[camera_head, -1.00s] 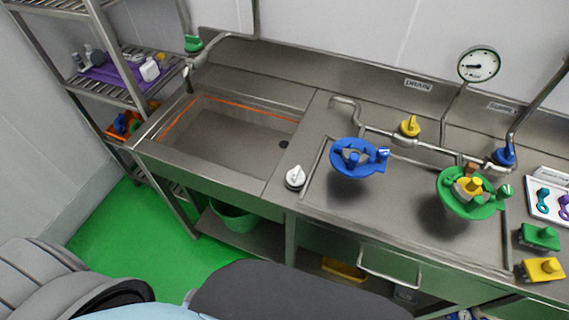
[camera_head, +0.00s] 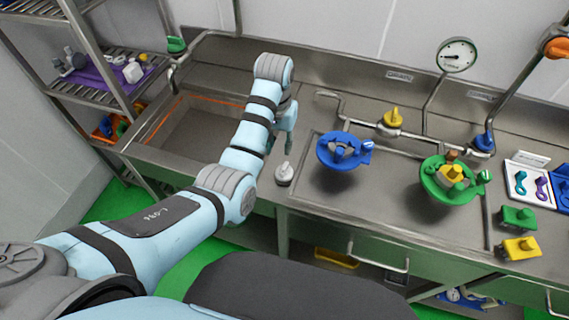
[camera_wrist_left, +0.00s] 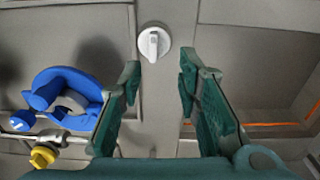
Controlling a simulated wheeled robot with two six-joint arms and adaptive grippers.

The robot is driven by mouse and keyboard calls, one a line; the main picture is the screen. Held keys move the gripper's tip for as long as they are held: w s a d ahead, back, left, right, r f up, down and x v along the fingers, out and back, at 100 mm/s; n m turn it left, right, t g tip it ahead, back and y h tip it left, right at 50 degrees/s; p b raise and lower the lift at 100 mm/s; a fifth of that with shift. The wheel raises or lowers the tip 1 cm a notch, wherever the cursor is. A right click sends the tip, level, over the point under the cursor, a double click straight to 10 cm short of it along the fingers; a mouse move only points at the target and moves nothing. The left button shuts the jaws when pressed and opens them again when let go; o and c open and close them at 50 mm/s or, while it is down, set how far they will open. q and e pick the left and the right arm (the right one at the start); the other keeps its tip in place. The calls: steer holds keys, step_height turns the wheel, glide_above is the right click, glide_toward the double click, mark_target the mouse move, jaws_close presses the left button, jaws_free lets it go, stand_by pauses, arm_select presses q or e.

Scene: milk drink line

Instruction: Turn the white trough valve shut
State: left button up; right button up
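The white trough valve (camera_head: 284,173) is a small round knob with a raised handle, on the counter strip just right of the trough. In the left wrist view the valve (camera_wrist_left: 154,42) lies ahead of the fingertips, near the gap between them, its handle pointing along the view's vertical. My left gripper (camera_wrist_left: 158,78) is open, with green fingers spread and nothing between them. In the head view my left gripper (camera_head: 278,140) is over the trough's right edge, behind and apart from the valve. My right gripper is not in view.
The trough (camera_head: 190,130) is partly hidden by my left arm. A blue wheel-like part (camera_head: 325,150) stands right of the valve, and a green one (camera_head: 432,190) farther right. Yellow (camera_head: 393,118) and blue (camera_head: 484,142) valves sit on the pipe behind. The strip around the white valve is bare.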

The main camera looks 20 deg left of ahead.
mark_target(285, 168)
arm_select(q)
steer(key=f+b, duration=0.1)
steer(key=f, duration=0.2)
steer(key=d+f+b, duration=0.1)
steer(key=f, duration=0.3)
steer(key=w+f+b, duration=0.1)
steer(key=f+b, duration=0.1)
steer(key=f, duration=0.2)
steer(key=shift+w+d+f, duration=0.1)
steer(key=shift+d, duration=0.05)
steer(key=shift+c, duration=0.6)
jaws_close()
